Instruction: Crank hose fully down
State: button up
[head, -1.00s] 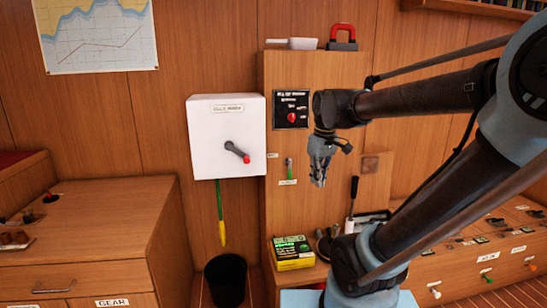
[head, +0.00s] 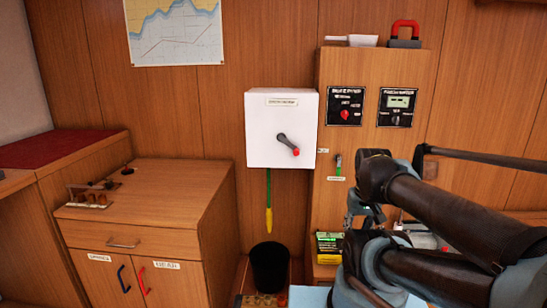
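A white box (head: 261,128) with a label hangs on the wood wall in the middle of the head view. A dark crank (head: 288,143) with a red knob is on its front, pointing down and right. A green hose (head: 268,186) hangs from under the box and ends in a yellow nozzle (head: 269,221). The nozzle hangs above a black bin (head: 269,267). My gripper (head: 362,212) is to the right of and below the box, apart from the crank. My own arm partly hides it, and its finger opening is unclear.
A tall wood panel (head: 335,75) right of the box carries a dial plate (head: 346,105) and a display plate (head: 396,107). A green and yellow box (head: 329,245) sits low beside my arm.

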aim_at(296, 149)
jog(key=u, duration=0.25)
jog(key=k, duration=1.65)
jog(key=z, duration=0.65)
jog(key=i, duration=1)
jog(key=z, duration=0.05)
